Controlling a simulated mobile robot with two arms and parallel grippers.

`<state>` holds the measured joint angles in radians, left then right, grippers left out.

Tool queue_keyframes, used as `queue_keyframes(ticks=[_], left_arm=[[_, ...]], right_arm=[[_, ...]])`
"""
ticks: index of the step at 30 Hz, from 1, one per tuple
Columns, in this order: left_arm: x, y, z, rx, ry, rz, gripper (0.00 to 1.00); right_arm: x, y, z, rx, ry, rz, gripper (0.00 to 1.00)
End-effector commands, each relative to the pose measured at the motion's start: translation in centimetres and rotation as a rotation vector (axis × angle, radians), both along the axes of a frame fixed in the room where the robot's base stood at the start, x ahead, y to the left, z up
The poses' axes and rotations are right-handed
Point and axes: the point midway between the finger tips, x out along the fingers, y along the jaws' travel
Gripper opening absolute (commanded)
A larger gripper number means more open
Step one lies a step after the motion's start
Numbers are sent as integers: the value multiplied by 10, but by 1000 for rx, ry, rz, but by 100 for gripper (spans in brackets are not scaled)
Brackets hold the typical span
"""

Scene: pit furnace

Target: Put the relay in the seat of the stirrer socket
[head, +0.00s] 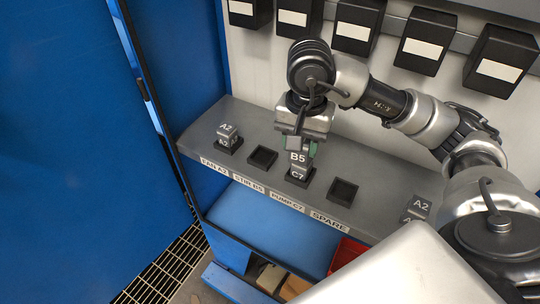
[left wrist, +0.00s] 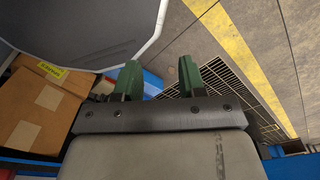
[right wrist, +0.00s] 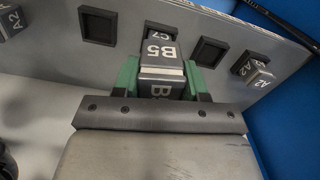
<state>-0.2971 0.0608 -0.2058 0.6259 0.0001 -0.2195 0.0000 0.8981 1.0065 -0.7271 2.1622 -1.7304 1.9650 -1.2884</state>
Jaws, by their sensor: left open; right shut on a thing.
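My right gripper (head: 305,143) is shut on a grey relay marked B5 (head: 297,157), which also shows between the green fingers in the right wrist view (right wrist: 160,62). The B5 relay is over the pump socket, where a C7 relay (head: 298,174) sits; I cannot tell whether they touch. The stirrer socket (head: 262,157), labelled STIR B5, is a dark square frame with an empty seat, just left of C7. In the right wrist view the stirrer socket (right wrist: 209,51) lies right of the held relay. My left gripper (left wrist: 160,80) is open and empty, away from the shelf.
An A2 relay (head: 226,132) stands in the fan socket at the left. The spare socket (head: 342,192) is empty. Another A2-marked block (head: 420,206) is at the shelf's right end. Black boxes (head: 358,25) hang on the wall behind. A blue door (head: 80,120) is at left.

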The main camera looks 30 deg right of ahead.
Motion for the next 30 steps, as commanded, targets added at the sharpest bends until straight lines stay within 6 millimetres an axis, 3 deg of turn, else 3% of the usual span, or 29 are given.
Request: queue_keyframes(ticks=[3, 7, 19, 24, 30], left_arm=[[3, 24, -2, 31, -3, 2, 40], [1, 37, 3, 47, 0, 3, 40], [-5, 4, 26, 7, 10, -3, 40], [-5, 13, 29, 17, 10, -5, 40], [-5, 17, 42, 23, 9, -2, 40]], right_arm=[[1, -12, 12, 4, -2, -130, 18], [15, -10, 8, 8, 3, -167, 18], [95, 18, -41, 6, 2, -166, 18], [109, 23, -52, 5, 0, -163, 18], [108, 23, -76, 4, 5, -162, 18]])
